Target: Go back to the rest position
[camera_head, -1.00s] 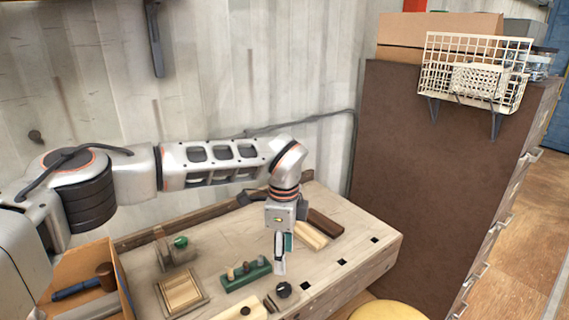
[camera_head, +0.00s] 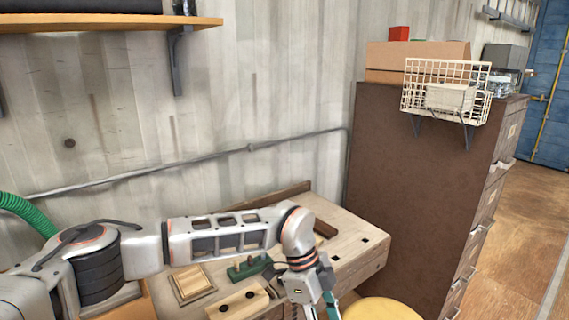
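My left arm comes in from the left and reaches over the workbench (camera_head: 345,222). My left gripper (camera_head: 322,312) points down at the bottom of the view, by the bench's front edge. Its fingertips are cut off by the picture edge, and a green part shows between or beside the fingers; I cannot tell whether it grips anything. My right gripper is not in view.
On the bench are a green holder with pegs (camera_head: 250,267), a small wooden frame (camera_head: 190,284) and a wooden block with holes (camera_head: 237,302). A brown cabinet (camera_head: 410,190) with a wire basket (camera_head: 440,95) stands right. A yellow round seat (camera_head: 382,309) is in front. A shelf (camera_head: 110,24) hangs upper left.

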